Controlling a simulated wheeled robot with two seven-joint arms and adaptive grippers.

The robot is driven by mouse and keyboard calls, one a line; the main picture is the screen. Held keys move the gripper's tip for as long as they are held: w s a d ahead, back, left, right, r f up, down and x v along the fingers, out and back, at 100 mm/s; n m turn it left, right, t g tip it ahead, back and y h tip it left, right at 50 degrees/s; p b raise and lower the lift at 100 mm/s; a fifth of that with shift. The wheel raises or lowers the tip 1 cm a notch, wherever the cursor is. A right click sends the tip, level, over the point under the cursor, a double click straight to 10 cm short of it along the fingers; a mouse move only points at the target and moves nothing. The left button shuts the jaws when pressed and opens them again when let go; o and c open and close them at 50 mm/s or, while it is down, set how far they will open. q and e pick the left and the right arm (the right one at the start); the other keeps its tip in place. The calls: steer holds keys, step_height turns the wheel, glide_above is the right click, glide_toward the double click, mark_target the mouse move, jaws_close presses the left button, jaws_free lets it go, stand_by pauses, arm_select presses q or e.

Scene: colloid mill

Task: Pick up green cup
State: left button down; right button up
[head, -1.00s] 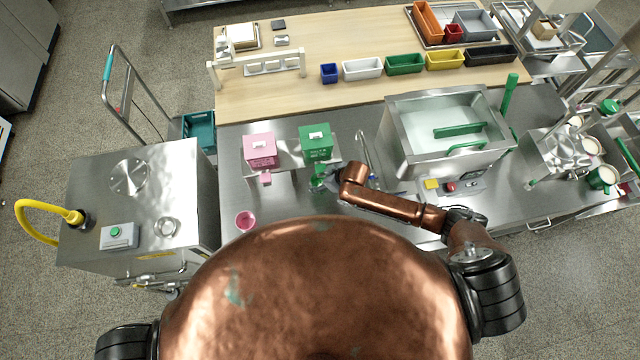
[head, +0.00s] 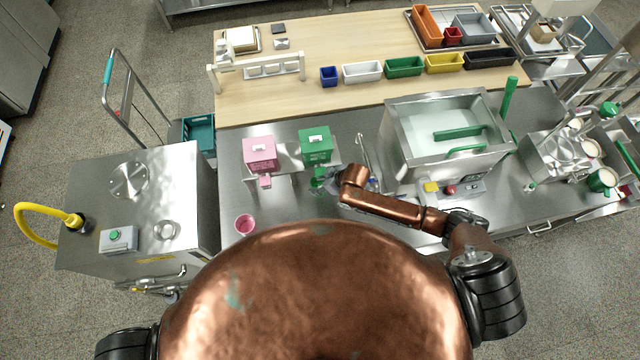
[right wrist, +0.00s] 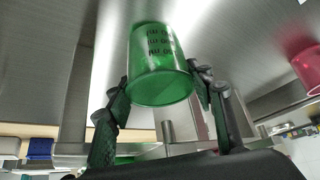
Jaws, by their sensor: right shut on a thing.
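The green cup (right wrist: 158,70) is translucent, with dark printed markings on its side. In the right wrist view it sits between the two dark fingers of my right gripper (right wrist: 160,92), which is shut on it. In the head view the green cup (head: 318,183) shows small, just in front of the green box, partly hidden by my right gripper (head: 327,182). I cannot tell whether the cup touches the steel surface. My left gripper is not in view.
A green box (head: 315,146) and a pink box (head: 260,153) stand on a low steel stand behind the cup. A pink cup (head: 245,223) is to the left on the steel counter (head: 285,205). A steel basin (head: 447,135) and a thin tap are to the right.

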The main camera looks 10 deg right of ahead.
steer(key=shift+r, duration=0.25)
steer(key=shift+s, duration=0.2)
steer(key=s+b, duration=0.1)
steer(key=s, duration=0.6)
steer(key=shift+s+b, duration=0.25)
steer(key=shift+b, duration=0.05)
step_height(320, 180, up, 14)
steer(key=shift+b, duration=0.35)
stand_by(2.8)
